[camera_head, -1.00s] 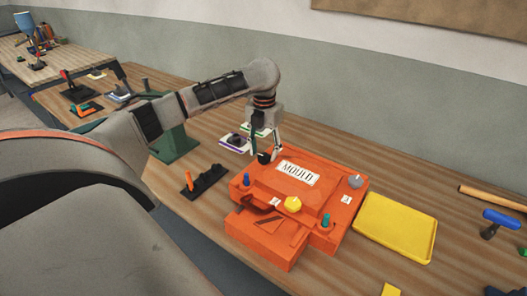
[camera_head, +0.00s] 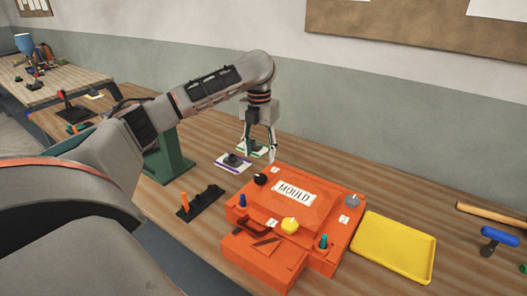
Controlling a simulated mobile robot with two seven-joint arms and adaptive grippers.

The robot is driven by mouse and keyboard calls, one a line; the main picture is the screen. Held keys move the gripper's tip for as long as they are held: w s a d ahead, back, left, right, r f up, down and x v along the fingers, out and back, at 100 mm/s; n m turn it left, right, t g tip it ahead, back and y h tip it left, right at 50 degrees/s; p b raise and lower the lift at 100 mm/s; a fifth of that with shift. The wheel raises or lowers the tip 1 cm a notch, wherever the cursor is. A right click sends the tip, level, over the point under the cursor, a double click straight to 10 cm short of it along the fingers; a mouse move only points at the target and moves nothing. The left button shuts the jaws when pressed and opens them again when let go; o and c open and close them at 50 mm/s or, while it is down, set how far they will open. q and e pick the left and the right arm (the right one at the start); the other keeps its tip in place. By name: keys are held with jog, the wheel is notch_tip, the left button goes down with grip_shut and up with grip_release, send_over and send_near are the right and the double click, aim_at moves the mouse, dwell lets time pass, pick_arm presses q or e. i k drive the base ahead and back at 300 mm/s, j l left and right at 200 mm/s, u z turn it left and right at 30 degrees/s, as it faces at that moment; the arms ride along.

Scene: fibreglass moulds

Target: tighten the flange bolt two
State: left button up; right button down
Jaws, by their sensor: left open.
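The orange mould (camera_head: 262,246) with a "MOULD" label sits on the wooden bench. Several coloured knobs or bolt heads stand on its flange: black (camera_head: 260,179) at the back left, blue (camera_head: 242,200) at the left, yellow (camera_head: 289,225) at the front, teal (camera_head: 323,241) at the front right and grey (camera_head: 352,200) at the right. Small white tags lie near some, but I cannot read their numbers. My left gripper (camera_head: 258,158) points down, open and empty, behind the black knob and apart from it. My right gripper is out of view.
A yellow tray (camera_head: 394,247) lies right of the mould. A black rack (camera_head: 201,203) with an orange peg stands left. Cards with dark pieces (camera_head: 233,161) lie behind. A blue-handled tool (camera_head: 498,234) and a wooden rod (camera_head: 490,213) lie far right.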

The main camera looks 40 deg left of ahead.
aim_at(290, 226)
jog(key=k, duration=1.5)
